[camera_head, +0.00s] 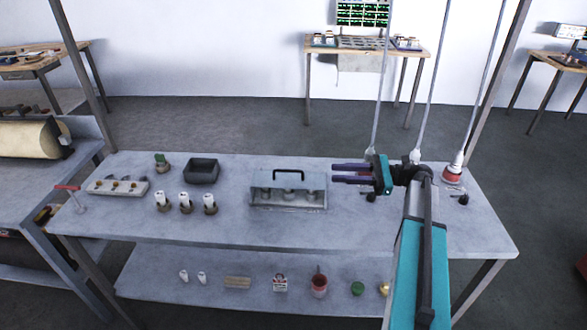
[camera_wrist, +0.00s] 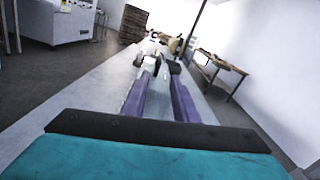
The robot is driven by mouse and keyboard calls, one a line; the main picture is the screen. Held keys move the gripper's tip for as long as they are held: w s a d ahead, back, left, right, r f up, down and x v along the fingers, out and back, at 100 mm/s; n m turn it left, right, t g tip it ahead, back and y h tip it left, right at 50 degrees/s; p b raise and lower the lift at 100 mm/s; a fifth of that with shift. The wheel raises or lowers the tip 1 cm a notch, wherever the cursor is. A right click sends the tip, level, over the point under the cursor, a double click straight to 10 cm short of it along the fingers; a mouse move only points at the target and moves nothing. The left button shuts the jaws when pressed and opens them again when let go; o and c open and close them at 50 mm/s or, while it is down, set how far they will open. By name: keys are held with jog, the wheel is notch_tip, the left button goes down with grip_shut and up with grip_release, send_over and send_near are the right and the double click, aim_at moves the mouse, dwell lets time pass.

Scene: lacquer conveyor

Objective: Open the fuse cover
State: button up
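The fuse cover (camera_head: 262,178) is a pale grey, box-like cover in the middle of the table. A black handle (camera_head: 289,174) stands on its top. The cover looks closed, with several rounded shapes showing at its front. My gripper (camera_head: 335,174) is just right of the cover, its purple fingers pointing left towards it. A gap shows between the fingers, with nothing held. In the wrist view my gripper (camera_wrist: 162,76) also shows two separated fingers above the tabletop. The cover cannot be told clearly in that view.
Left of the cover stand several white-topped fuses (camera_head: 184,201), a dark open bin (camera_head: 201,171) and a pale block with knobs (camera_head: 118,186). A red-based part (camera_head: 452,174) stands at the right. The lower shelf (camera_head: 150,270) holds small items. The front tabletop is mostly clear.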

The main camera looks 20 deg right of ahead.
aim_at(297, 171)
jog(key=shift+a, duration=0.1)
jog(key=p+x, duration=0.2)
jog(key=x, duration=1.1)
jog(key=shift+w+a+p, duration=0.15)
jog(key=shift+a+p, duration=0.15)
jog(key=shift+p, duration=0.1)
grip_shut()
